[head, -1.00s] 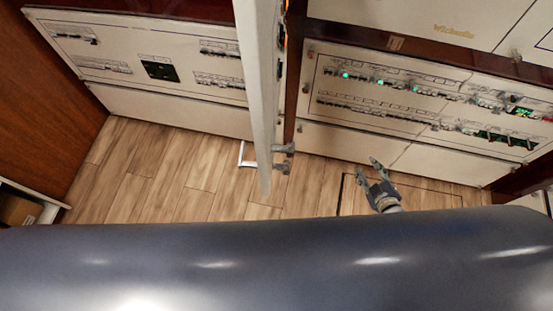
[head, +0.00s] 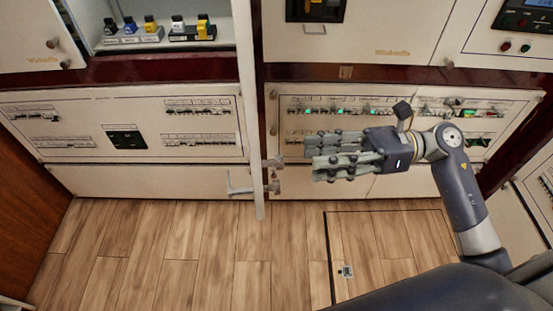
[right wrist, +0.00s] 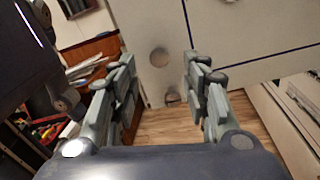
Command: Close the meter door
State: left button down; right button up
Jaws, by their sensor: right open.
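The meter door appears to be the pale panel (head: 247,100) that stands open and almost edge-on in the head view, with hinge or latch parts near its lower end. My right gripper (head: 313,157) is open and empty, to the right of this panel, with its fingers pointing left towards it. In the right wrist view my right gripper (right wrist: 160,72) has its fingers apart with nothing between them. A pale panel (right wrist: 235,45) with a round knob and a dark line lies beyond the fingertips; it looks like the same door. My left gripper is not in view.
A breaker panel (head: 180,105) is left of the door; another (head: 290,110) is behind my right gripper. An open compartment with coloured devices (head: 160,36) is at upper left. The wooden floor (head: 180,245) is clear. A shelf with tools (right wrist: 45,130) shows in the right wrist view.

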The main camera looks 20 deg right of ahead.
aim_at(278, 161)
jog(key=a+p, duration=0.1)
jog(key=a, duration=0.4)
jog(key=w+a+p, duration=0.1)
jog(key=a, duration=0.2)
jog(key=shift+w+a+p, duration=0.1)
jog(key=shift+p, duration=0.2)
grip_shut()
